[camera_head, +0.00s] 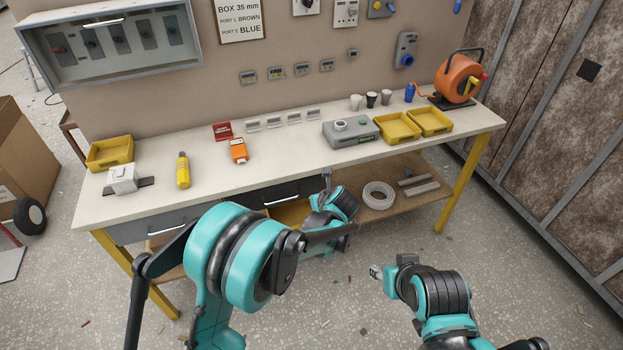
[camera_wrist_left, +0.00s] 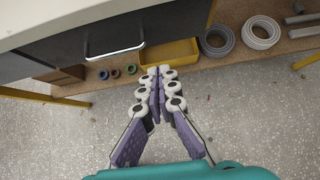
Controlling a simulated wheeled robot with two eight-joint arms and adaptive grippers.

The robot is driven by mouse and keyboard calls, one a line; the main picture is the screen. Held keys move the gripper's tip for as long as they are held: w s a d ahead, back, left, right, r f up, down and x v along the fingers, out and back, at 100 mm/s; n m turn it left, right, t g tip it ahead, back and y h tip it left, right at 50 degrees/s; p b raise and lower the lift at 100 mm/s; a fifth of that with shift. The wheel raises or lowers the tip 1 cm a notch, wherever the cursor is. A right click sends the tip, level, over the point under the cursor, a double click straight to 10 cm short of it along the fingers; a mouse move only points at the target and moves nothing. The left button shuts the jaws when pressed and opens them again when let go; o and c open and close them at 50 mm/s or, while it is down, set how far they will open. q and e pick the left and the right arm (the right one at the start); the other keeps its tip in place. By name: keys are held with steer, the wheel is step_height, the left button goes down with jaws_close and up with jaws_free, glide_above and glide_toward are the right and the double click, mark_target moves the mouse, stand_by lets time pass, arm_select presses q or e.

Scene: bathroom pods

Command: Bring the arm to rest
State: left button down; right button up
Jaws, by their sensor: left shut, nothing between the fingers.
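My left arm comes in from the left in the head view, teal and black, and reaches across the front of the workbench (camera_head: 270,150). My left gripper (camera_head: 326,180) is in front of the bench's dark drawer (camera_head: 290,191), partly hidden by its own wrist. In the left wrist view its fingers (camera_wrist_left: 159,72) are together, with nothing between them, above the floor just in front of the lower shelf. My right gripper (camera_head: 375,271) is low at the right, over the floor and apart from the bench; it is too small to tell its opening.
The lower shelf (camera_wrist_left: 190,68) holds a yellow bin (camera_wrist_left: 155,52), coiled rings (camera_wrist_left: 262,32) and small rings. The floor in front is mostly clear.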

arm_select(q)
steer(key=s+a+r+n+g+h, duration=0.1)
steer(key=s+a+r+n, duration=1.15)
steer(key=a+n, duration=0.2)
steer(key=s+a+n+h, duration=0.1)
steer(key=s+a+n, duration=0.2)
steer(key=s+n, duration=0.6)
steer(key=s+a+n, duration=0.3)
steer(key=s+n, duration=0.6)
steer(key=shift+s+a+f+h, duration=0.15)
steer(key=shift+s+f+h, duration=0.2)
steer(key=shift+h, duration=0.05)
